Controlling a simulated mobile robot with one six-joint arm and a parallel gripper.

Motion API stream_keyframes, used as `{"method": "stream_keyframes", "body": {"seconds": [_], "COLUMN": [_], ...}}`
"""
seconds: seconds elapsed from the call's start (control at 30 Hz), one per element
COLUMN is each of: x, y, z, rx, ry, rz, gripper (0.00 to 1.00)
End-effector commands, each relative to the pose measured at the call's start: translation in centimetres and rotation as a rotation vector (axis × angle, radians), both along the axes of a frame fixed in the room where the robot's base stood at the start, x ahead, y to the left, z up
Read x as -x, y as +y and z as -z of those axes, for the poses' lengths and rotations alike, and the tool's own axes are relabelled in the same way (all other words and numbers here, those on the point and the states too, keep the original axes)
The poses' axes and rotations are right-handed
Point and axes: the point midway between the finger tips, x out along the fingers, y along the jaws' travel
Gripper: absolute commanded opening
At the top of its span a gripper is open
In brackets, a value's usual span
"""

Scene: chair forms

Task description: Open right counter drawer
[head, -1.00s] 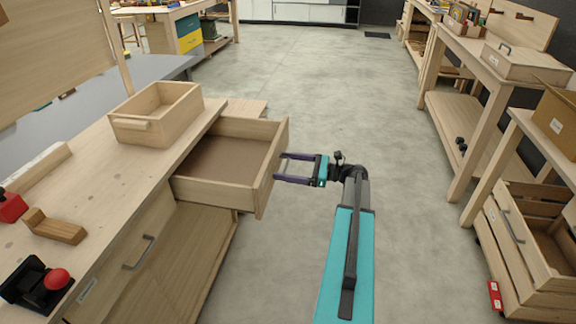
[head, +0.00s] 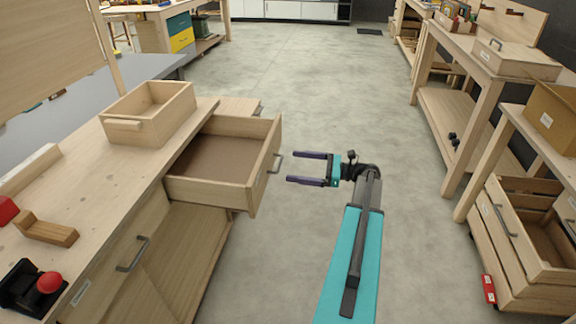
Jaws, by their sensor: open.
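The right counter drawer (head: 217,159) is pulled well out from under the wooden counter and looks empty, with a brown bottom. Its grey handle (head: 276,162) is on the front panel. My gripper (head: 290,168) is open and empty, just right of the handle, with a small gap seen between the fingertips and the handle. The left counter drawer, with a grey handle (head: 134,254), is shut.
A wooden box (head: 150,114) stands on the counter (head: 95,175). A wooden block (head: 46,229) and a black device with a red knob (head: 35,286) lie nearer. Benches (head: 478,55) and a slatted crate (head: 520,240) line the right. The middle floor is clear.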

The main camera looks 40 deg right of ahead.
Motion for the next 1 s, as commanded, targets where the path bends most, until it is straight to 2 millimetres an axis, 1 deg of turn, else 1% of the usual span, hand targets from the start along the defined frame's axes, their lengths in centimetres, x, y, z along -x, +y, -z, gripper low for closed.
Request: {"method": "stream_keyframes", "body": {"seconds": [0.03, 0.2, 0.43, 0.6, 1.0], "x": [0.7, 2.9, 5.0, 5.7, 5.7], "y": [-0.7, -2.3, -3.9, -4.3, -4.3], "z": [0.0, 0.0, 0.0, 0.0, 0.0], "rx": [0.000, 0.000, 0.001, 0.001, 0.001], "ry": [0.000, -0.001, -0.001, -0.001, -0.001], "rz": [0.002, 0.003, 0.003, 0.002, 0.002], "gripper": [1.00, 1.00, 1.00, 1.00, 1.00]}}
